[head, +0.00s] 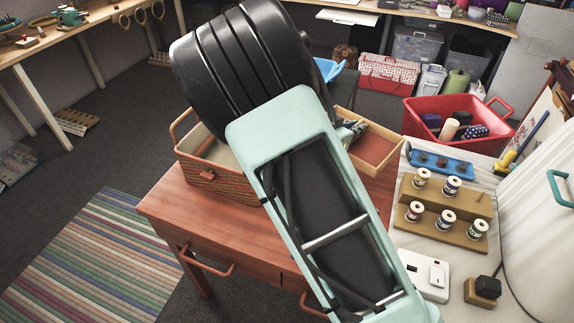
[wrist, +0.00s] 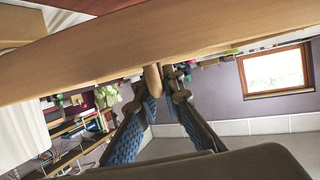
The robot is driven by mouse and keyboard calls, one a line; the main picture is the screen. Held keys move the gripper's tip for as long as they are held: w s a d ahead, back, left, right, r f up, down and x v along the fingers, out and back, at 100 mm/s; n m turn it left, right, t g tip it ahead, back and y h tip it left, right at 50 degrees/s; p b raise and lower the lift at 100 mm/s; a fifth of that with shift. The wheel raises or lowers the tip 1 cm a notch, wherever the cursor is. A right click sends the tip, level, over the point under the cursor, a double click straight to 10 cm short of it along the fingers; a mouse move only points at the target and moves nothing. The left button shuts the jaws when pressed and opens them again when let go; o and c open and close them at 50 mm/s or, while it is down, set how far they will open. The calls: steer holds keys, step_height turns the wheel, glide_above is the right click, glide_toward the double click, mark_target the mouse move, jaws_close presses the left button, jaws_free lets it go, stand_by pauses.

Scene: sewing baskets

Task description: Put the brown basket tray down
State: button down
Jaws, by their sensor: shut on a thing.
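The brown basket tray (head: 379,128), a shallow light-wood frame with a reddish floor, shows to the right of my arm in the head view. Its left part is hidden behind the arm. In the wrist view, its long wooden side (wrist: 120,52) crosses the picture at a slant. My gripper (wrist: 155,88) is shut on a small wooden piece at that side. The gripper is hidden in the head view. The brown woven basket (head: 226,183) stands on the red-brown table (head: 165,207), left of the arm. I cannot tell whether the tray touches the table.
A white side table at right holds spools on a wooden rack (head: 446,218), a blue tray (head: 440,160) and a white box (head: 427,275). A red bin (head: 414,112) stands behind. The table's front left is clear. A striped rug (head: 92,260) lies on the floor.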

steer(key=shift+s+f, duration=0.1)
steer(key=shift+f, duration=0.05)
step_height(320, 180, down, 10)
steer(key=b, duration=0.2)
steer(key=shift+b, duration=0.3)
steer(key=c, duration=2.1)
jaws_free()
steer(key=shift+s+a+r, duration=0.2)
steer(key=shift+a, duration=0.05)
steer(key=p+v, duration=0.2)
steer(key=v, duration=0.9)
steer(key=shift+s+a, duration=0.2)
